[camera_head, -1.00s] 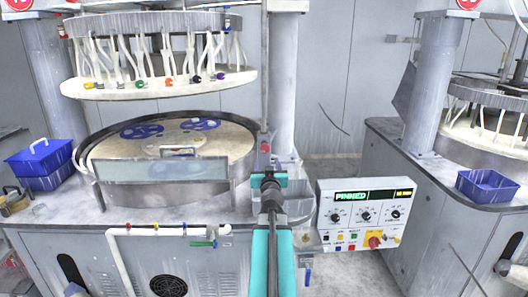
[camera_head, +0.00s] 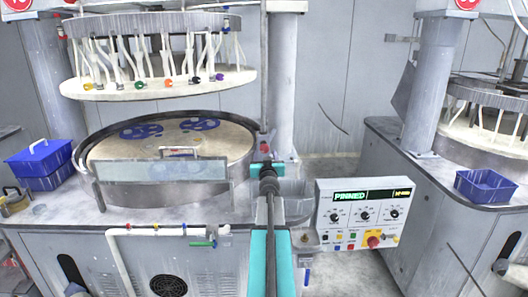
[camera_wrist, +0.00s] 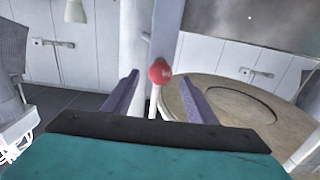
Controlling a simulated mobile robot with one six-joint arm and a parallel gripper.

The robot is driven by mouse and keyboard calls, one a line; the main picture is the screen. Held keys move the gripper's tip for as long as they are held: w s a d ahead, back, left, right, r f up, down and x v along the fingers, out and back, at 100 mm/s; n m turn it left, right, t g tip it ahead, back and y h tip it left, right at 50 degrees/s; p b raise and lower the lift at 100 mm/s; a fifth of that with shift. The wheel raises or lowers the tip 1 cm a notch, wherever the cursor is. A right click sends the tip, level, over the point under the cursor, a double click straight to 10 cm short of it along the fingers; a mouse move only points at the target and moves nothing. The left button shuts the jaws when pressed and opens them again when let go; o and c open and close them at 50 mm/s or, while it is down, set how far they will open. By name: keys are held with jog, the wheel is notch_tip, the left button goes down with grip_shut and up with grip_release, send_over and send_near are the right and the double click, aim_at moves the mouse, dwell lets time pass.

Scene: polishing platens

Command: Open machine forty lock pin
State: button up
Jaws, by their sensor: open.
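The lock pin shows as a red ball knob (camera_wrist: 160,71) on a pale rod in the wrist view. It stands between my two purple fingers, near their tips, with a gap on each side. My gripper (camera_wrist: 158,78) is open and holds nothing. In the head view my gripper (camera_head: 265,165) is at the right side of the round polishing machine, just in front of the small red knob (camera_head: 263,147). The control panel (camera_head: 364,216) at the right reads "PINNED" in green; the smaller yellow text beside it looks like a machine number.
The round platen (camera_head: 110,149) has blue carriers on it and a clear guard (camera_head: 160,171) in front. A grey column (camera_head: 283,90) rises behind my gripper. Blue bins stand at the left (camera_head: 40,157) and on the right-hand machine (camera_head: 487,186).

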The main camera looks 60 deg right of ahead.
aim_at(265, 151)
jog(key=shift+x, duration=2.35)
jog(key=shift+d, duration=0.1)
grip_shut()
jog(key=shift+s, duration=0.1)
